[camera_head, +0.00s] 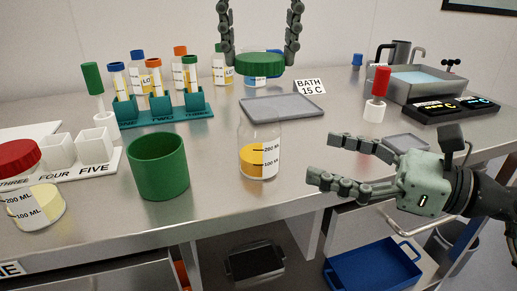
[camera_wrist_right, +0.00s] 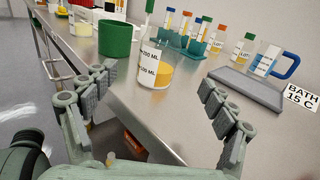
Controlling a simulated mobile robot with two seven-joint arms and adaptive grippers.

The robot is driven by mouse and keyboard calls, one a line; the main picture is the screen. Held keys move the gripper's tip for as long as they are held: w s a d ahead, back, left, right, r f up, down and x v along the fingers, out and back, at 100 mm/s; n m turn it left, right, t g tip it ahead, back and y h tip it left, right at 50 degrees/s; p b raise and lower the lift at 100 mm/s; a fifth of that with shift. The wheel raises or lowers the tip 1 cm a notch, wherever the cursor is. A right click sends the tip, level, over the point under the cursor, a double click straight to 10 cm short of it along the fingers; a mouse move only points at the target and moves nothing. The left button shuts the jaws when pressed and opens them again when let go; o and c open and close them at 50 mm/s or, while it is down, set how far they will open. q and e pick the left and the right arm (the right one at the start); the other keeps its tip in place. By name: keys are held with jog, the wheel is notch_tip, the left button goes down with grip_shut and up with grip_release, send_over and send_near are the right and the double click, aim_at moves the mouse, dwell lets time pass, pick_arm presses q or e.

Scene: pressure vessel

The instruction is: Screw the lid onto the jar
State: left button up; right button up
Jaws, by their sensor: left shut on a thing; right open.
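A clear jar (camera_head: 259,150) with yellow liquid and volume marks stands upright near the table's front edge, its top open. The right wrist view also shows the jar (camera_wrist_right: 157,68), ahead between my right fingers. A green ridged lid (camera_head: 259,65) is held level, above and apart from the jar, between the fingers of my left gripper (camera_head: 259,50), which comes down from the top of the head view. My right gripper (camera_head: 321,158) is open and empty to the right of the jar, its fingers pointing toward it. The lid is not clearly visible in the right wrist view.
A green cup (camera_head: 158,167) stands left of the jar. A grey tray (camera_head: 283,107) lies behind it, with a teal tube rack (camera_head: 165,118) further left. A red-lidded jar (camera_head: 37,205) is at far left. A red-handled tool (camera_head: 378,92) stands in a white holder behind my right gripper.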

jog(key=x, duration=1.1)
jog(key=shift+w+a, duration=0.2)
jog(key=shift+a, duration=0.15)
jog(key=shift+c, duration=0.6)
jog(key=c, duration=1.7)
pick_arm(q)
send_over(260, 113)
jog(key=shift+f, duration=2.5)
